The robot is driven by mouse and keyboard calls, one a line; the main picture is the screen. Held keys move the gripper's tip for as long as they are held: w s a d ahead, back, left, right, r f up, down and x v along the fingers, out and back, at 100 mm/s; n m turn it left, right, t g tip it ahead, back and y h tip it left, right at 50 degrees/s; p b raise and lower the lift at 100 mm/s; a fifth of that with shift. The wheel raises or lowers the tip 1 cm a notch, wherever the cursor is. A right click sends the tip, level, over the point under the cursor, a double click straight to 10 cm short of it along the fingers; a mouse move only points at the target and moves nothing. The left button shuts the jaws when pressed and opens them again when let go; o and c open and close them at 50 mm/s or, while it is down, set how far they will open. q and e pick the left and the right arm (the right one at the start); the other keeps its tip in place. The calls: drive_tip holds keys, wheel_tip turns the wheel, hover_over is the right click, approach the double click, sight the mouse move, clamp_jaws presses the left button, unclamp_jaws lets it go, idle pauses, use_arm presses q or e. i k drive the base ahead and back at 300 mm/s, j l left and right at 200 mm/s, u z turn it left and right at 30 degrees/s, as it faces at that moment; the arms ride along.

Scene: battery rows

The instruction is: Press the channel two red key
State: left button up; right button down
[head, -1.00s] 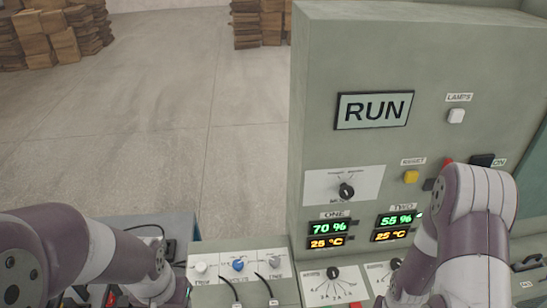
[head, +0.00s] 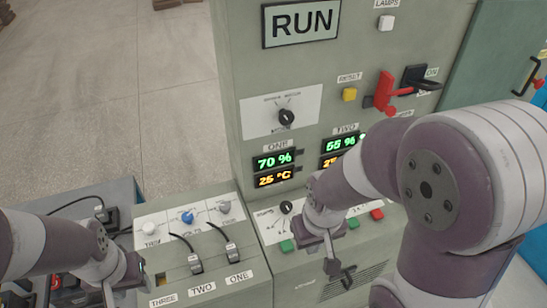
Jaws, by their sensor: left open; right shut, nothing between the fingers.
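A red key (head: 376,214) sits at the right end of the key row on the sloped desk panel, on the channel two side under the TWO display (head: 341,143). A green key (head: 353,222) is just left of it, and another green key (head: 287,246) is further left. My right gripper (head: 331,264) is shut and empty, pointing down in front of the panel, left of and below the red key and apart from it. My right arm hides the channel two knob and part of the key row. My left gripper (head: 122,285) is open at the lower left, away from the keys.
The upright cabinet holds a RUN sign (head: 301,23), a yellow reset button (head: 349,94), a red-handled switch (head: 385,94) and a selector knob (head: 287,117). Open floor lies at upper left.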

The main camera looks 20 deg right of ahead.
sight(377, 214)
drive_tip(key=z, duration=1.6)
